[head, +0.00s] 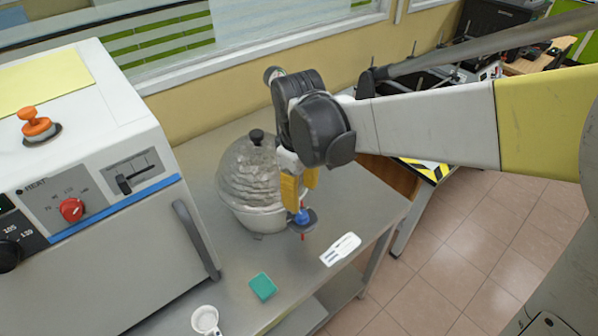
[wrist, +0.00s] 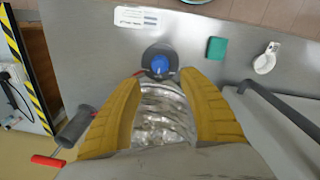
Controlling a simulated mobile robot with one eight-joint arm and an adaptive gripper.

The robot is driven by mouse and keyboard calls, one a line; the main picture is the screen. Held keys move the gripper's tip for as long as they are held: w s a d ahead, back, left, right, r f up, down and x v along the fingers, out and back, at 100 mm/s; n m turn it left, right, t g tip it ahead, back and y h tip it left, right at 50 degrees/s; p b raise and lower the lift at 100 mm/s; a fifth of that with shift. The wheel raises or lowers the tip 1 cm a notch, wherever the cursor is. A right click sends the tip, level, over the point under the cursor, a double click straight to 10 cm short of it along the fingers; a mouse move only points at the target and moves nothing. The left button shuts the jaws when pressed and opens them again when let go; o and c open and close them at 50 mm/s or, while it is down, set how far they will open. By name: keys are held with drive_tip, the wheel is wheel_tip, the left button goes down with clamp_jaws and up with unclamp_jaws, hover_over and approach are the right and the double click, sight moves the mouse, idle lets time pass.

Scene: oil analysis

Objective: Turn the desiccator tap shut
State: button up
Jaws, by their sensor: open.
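The desiccator (head: 246,188) stands on the grey bench with a clear domed lid and a black top knob; in the wrist view its glass (wrist: 163,118) shows between my fingers. Its tap (head: 302,217) has a blue centre on a dark round disc, with thin red parts, at the desiccator's right side. The tap also shows in the wrist view (wrist: 160,64), just beyond my fingertips. In the head view the fingers partly hide the tap's top. Contact cannot be told.
A white oven (head: 90,190) with a long dark handle stands at the left. A white card (head: 341,249), a green block (head: 263,287) and a white cup (head: 205,320) lie near the bench front. A wall and window are behind. A red-ended dark handle (wrist: 75,127) shows lower left.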

drive_tip(key=shift+s+r, duration=0.1)
drive_tip(key=shift+r, duration=1.7)
drive_tip(key=s+d+m+t+b, duration=0.2)
drive_tip(key=s+d+m+t, duration=0.4)
drive_tip(key=s+d+m, duration=0.4)
drive_tip(key=d, duration=0.3)
drive_tip(key=shift+s+d+r+m+t, duration=0.15)
drive_tip(key=shift+d+r+m+t, duration=0.15)
drive_tip(key=shift+d, duration=0.1)
